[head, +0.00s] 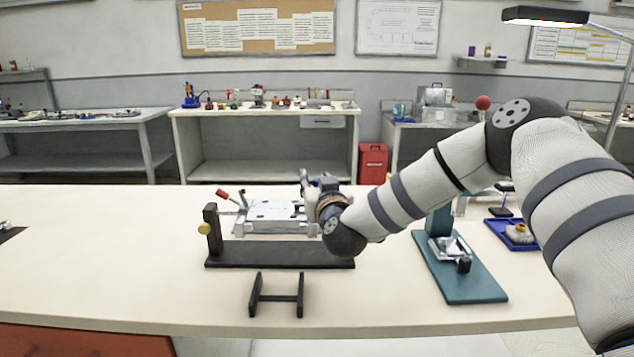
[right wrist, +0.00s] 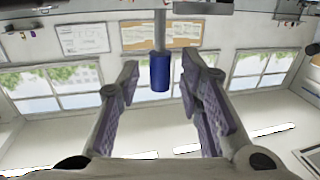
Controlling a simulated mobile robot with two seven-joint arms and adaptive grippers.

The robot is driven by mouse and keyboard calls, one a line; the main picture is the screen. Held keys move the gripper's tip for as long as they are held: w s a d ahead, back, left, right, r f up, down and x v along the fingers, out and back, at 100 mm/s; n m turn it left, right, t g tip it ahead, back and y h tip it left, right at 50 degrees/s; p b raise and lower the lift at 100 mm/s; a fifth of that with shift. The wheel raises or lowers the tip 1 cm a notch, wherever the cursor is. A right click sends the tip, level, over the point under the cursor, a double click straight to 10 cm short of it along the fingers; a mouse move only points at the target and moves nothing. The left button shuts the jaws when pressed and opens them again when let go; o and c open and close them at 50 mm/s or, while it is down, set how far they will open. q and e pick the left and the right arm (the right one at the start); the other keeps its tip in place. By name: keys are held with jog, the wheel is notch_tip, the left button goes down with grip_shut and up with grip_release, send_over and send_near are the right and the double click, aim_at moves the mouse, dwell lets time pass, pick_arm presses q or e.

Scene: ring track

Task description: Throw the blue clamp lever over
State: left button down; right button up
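The blue clamp lever grip (right wrist: 160,72) shows in the right wrist view as a blue cylinder on a grey metal rod (right wrist: 160,28). It lies between the two fingers of my right gripper (right wrist: 160,75), with a gap on each side. The fingers are open and do not seem to touch it. In the head view my right gripper (head: 308,182) is over the right end of a pale metal fixture (head: 270,212). The gripper and wrist hide the blue lever there. A red-handled lever (head: 225,194) leans up to the left at the fixture's left end. My left gripper is not in view.
A dark stand (head: 270,255) with a yellow knob is in front of the fixture. A black rack (head: 277,300) lies nearer the bench edge. A teal-based press (head: 465,275) and blue tray (head: 508,240) are at right. The bench's left side is mostly clear.

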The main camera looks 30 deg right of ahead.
grip_shut()
jog(key=shift+d+m, duration=0.15)
jog(key=shift+m, duration=0.15)
jog(key=m, duration=0.1)
jog(key=d+m, duration=0.1)
jog(key=shift+s+f+m, duration=0.1)
jog(key=shift+s+m, duration=0.3)
jog(key=m, duration=0.1)
jog(key=d+m+h, duration=0.1)
jog(key=shift+s+d+f+m+t, duration=0.1)
jog(key=shift+s+f+m+t, duration=0.2)
jog(key=shift+s+m+t, duration=0.1)
jog(key=shift+s+d+f+m+h, duration=0.2)
jog(key=shift+d+f+m, duration=0.1)
jog(key=shift+m, duration=0.65)
jog(key=shift+s+d+f+m+h, duration=0.1)
jog(key=shift+d+f+m+h, duration=0.15)
jog(key=shift+m, duration=0.75)
jog(key=shift+s+d+f+m+h, duration=0.1)
jog(key=shift+d+f+m+h, duration=0.15)
jog(key=shift+m, duration=0.7)
jog(key=shift+f, duration=0.1)
grip_release()
